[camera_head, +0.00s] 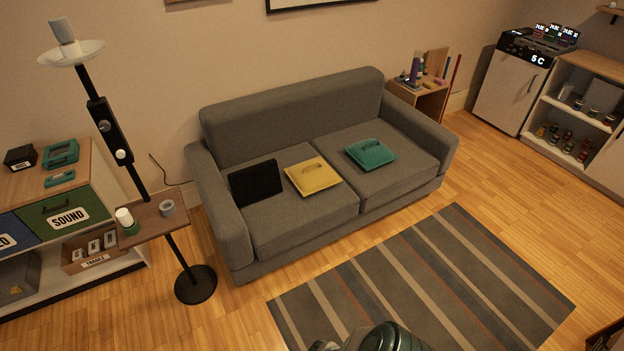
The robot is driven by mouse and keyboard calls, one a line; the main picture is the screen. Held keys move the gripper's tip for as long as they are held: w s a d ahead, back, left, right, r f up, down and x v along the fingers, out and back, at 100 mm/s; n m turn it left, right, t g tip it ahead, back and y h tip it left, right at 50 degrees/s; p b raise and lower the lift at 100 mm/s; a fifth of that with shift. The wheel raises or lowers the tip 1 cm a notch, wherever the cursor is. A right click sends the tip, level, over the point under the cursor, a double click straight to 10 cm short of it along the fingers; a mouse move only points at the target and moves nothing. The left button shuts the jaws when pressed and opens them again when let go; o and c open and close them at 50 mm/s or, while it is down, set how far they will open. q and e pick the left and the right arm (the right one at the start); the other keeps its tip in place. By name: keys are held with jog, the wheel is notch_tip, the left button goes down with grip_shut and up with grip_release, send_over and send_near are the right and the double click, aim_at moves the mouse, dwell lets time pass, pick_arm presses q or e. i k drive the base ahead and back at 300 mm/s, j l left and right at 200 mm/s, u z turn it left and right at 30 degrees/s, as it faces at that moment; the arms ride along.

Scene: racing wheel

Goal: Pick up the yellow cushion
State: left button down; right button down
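The yellow cushion (316,181) is a flat square with a strap-like handle on top. It lies on the grey sofa (290,215), on the left seat near the middle seam. A teal cushion (371,154) of the same kind lies on the right seat. A black square item (255,183) leans at the left end of the seat. Neither of my grippers can be made out in the head view. Nothing touches the yellow cushion from above.
A striped rug (430,280) covers the floor before the sofa. A lamp stand with a small shelf (158,222) stands left of the sofa, beside a low cabinet (93,170). A side table (420,97) stands behind the right armrest. A dark rounded shape is cut off at the bottom edge.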

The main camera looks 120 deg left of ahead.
aim_at(313, 176)
jog(key=u, duration=0.9)
jog(key=k+l+u, duration=0.1)
jog(key=u, duration=1.7)
jog(key=i+u, duration=0.1)
jog(key=u, duration=0.3)
jog(key=l+u, duration=0.1)
jog(key=u, duration=0.3)
jog(key=i+u, duration=0.1)
jog(key=u, duration=0.3)
jog(key=i+z, duration=0.1)
